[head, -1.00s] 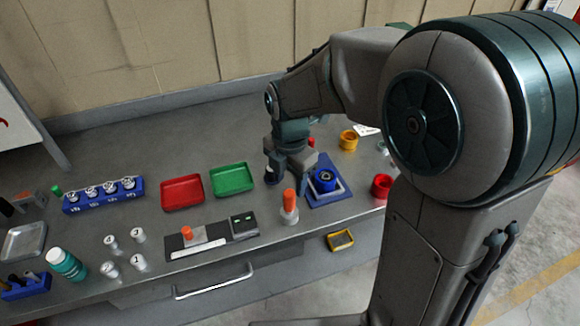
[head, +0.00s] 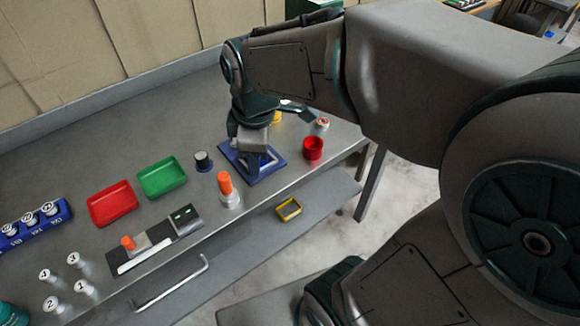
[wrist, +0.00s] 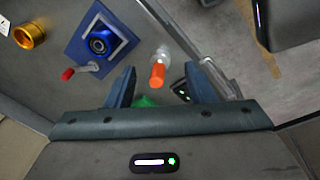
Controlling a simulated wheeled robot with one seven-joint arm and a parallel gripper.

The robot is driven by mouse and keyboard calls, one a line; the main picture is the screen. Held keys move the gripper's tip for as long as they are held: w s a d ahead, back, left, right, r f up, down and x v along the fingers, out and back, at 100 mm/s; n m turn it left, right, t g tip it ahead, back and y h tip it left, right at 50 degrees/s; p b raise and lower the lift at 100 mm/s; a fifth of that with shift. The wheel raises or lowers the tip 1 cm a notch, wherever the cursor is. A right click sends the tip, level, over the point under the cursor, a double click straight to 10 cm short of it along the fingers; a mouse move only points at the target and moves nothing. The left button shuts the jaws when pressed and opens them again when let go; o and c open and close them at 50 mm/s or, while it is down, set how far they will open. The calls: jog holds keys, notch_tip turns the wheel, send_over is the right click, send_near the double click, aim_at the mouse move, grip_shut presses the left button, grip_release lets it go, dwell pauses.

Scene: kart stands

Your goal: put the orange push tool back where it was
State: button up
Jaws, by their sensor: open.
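The orange push tool (head: 226,186) stands upright in a pale round holder (head: 230,202) near the front edge of the bench. In the wrist view the orange handle (wrist: 157,76) shows in the gap between my fingers, beyond the tips as far as I can tell. My gripper (head: 252,152) is open and empty. In the head view it hangs over the blue fixture (head: 276,166), behind and right of the tool, and hides most of that fixture. The wrist view shows my gripper (wrist: 158,70) with both fingers apart.
A blue ring (wrist: 101,40) sits in the fixture, with a red-knobbed lever (wrist: 68,74) beside it. A red cup (head: 313,148) stands right, a dark cylinder (head: 203,161) left. A fixture with an orange knob (head: 127,243) and green and red trays (head: 162,178) lie further left.

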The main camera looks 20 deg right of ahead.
jog(key=s+d+m+t, duration=0.1)
jog(key=s+d+m, duration=0.4)
jog(key=m, duration=0.8)
jog(key=shift+s+f+m+t, duration=0.3)
jog(key=shift+s, duration=0.65)
jog(key=shift+a, duration=0.1)
